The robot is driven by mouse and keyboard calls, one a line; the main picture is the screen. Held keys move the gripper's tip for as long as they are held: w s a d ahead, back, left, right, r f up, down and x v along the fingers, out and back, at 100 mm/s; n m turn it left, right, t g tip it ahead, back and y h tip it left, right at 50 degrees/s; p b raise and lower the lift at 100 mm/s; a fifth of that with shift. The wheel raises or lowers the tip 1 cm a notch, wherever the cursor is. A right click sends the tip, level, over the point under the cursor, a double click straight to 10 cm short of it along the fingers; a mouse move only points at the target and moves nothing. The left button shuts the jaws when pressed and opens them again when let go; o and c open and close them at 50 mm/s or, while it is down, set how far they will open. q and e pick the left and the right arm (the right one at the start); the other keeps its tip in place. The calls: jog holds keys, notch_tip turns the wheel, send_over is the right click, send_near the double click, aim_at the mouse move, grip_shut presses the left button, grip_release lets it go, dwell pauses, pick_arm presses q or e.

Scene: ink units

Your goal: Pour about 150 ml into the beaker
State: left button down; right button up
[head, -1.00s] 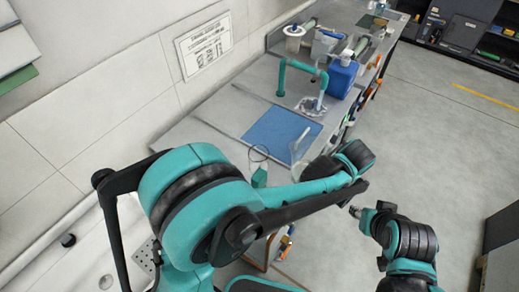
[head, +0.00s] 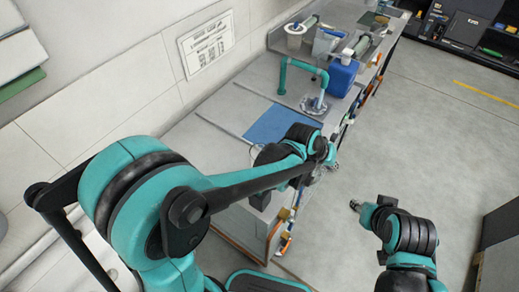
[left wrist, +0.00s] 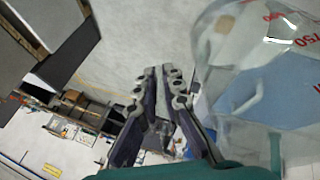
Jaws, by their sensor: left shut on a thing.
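In the left wrist view, a large clear glass vessel with red graduation marks, "750" among them (left wrist: 285,75), fills the right side, close to my left gripper (left wrist: 160,75). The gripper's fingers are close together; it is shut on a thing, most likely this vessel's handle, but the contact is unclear. In the head view my left gripper (head: 268,157) is over the near end of the bench, its fingers and the vessel hidden by my arm. A thin glass edge (head: 252,153) beside it may be the beaker's rim. My right gripper (head: 355,205) is over the floor, its opening too small to judge.
The grey bench (head: 235,106) runs along the wall with a blue mat (head: 268,122) on it. Behind are a teal bent pipe (head: 305,67), a blue container (head: 342,75) and other items. Orange-handled items hang on its right side. The floor (head: 430,140) at right is clear.

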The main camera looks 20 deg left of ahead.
pick_arm(q)
jog(key=a+r+h, duration=0.1)
jog(key=r, duration=0.1)
jog(key=a+r+n+h+p, duration=0.1)
jog(key=r+h, duration=0.1)
jog(key=r, duration=0.1)
jog(key=a+r+h+p, duration=0.1)
jog(key=a+r+h, duration=0.1)
jog(key=r, duration=0.1)
jog(key=shift+w+a+r, duration=0.1)
jog(key=shift+w+r, duration=0.1)
jog(key=shift+r, duration=0.05)
jog(key=shift+a+n+h+b, duration=0.3)
jog(key=shift+h+b, duration=0.1)
jog(key=shift+b, duration=0.05)
jog(key=shift+a+r+h+b, duration=0.3)
jog(key=shift+r+h, duration=0.1)
jog(key=shift+a+r, duration=0.1)
jog(key=shift+w+a+r+n+t+h+b, duration=0.1)
jog(key=shift+a+r+n+t+h+b, duration=0.25)
jog(key=shift+a+r+h, duration=0.75)
jog(key=shift+d, duration=0.1)
jog(key=shift+w+a+r+n+h+b, duration=0.15)
jog(key=shift+a+r+h+b, duration=0.2)
jog(key=shift+a, duration=0.35)
jog(key=shift+a+r+n+h+b, duration=0.1)
jog(key=shift+a+r+h+b, duration=0.15)
jog(key=shift+a+r, duration=0.3)
dwell(0.4)
